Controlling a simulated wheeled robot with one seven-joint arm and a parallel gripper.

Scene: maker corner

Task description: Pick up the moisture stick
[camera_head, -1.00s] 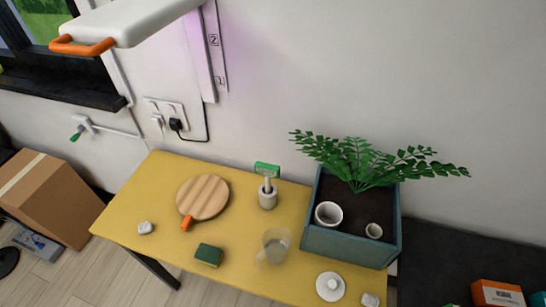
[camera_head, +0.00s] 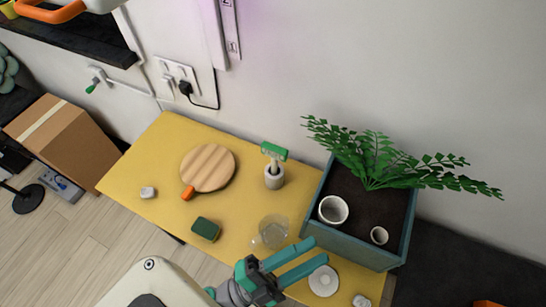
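The moisture stick (camera_head: 273,151) has a flat green head and a pale stem. It stands upright, slightly tilted, in a small grey-white cup (camera_head: 274,181) near the back edge of the yellow table (camera_head: 150,155). The cup hides its lower end. My gripper (camera_head: 318,249) shows at the bottom middle, with two teal fingers apart and nothing between them. It is nearer the camera than the stick and apart from it.
A clear glass mug (camera_head: 273,231) stands in front of the cup. A teal planter (camera_head: 345,246) with a fern and two white pots is to the right. A round wooden board (camera_head: 208,168), a green sponge (camera_head: 206,229) and a white lid (camera_head: 323,281) lie nearby.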

